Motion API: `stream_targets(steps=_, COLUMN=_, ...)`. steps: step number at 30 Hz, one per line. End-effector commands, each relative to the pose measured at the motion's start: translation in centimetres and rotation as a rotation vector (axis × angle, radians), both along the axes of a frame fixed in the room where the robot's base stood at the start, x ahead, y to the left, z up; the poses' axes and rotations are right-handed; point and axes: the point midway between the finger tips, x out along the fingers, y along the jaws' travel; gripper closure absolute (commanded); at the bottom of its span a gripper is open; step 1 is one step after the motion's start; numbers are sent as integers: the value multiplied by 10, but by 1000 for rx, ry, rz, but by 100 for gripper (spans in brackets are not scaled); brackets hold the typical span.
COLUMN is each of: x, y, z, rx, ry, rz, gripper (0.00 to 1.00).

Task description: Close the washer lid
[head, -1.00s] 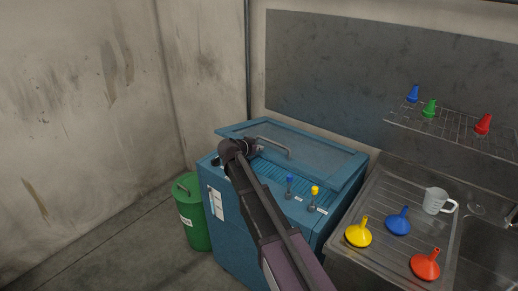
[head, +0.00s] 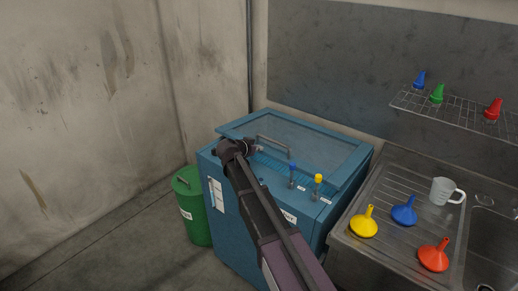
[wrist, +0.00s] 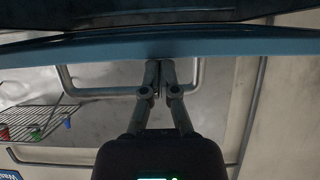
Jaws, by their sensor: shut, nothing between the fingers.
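The blue washer (head: 235,215) stands in the corner, and its blue lid (head: 315,146) is partly raised, with the slatted top showing under its front edge. A bent metal handle (head: 275,146) is on the lid. My gripper (head: 258,149) is at the lid's front, near the left end of the handle. In the wrist view my gripper (wrist: 161,65) is shut and empty, its fingertips at the blue lid edge (wrist: 230,42). The handle (wrist: 105,92) passes behind the fingers. I cannot tell whether the tips press on the lid.
Blue and yellow levers (head: 317,184) stand on the washer's front top. A green bin (head: 192,207) is at its left. On the right is a steel sink (head: 350,245) with funnels and a measuring jug (head: 442,191). A wire shelf (head: 458,113) hangs above.

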Motion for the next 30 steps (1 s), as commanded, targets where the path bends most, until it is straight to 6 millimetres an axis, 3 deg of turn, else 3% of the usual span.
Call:
stream_targets(steps=17, x=0, y=0, z=4, rx=0, ry=0, rz=-1, gripper=100)
stream_targets(steps=30, x=2, y=-4, z=34, rx=0, ry=0, rz=-2, gripper=100)
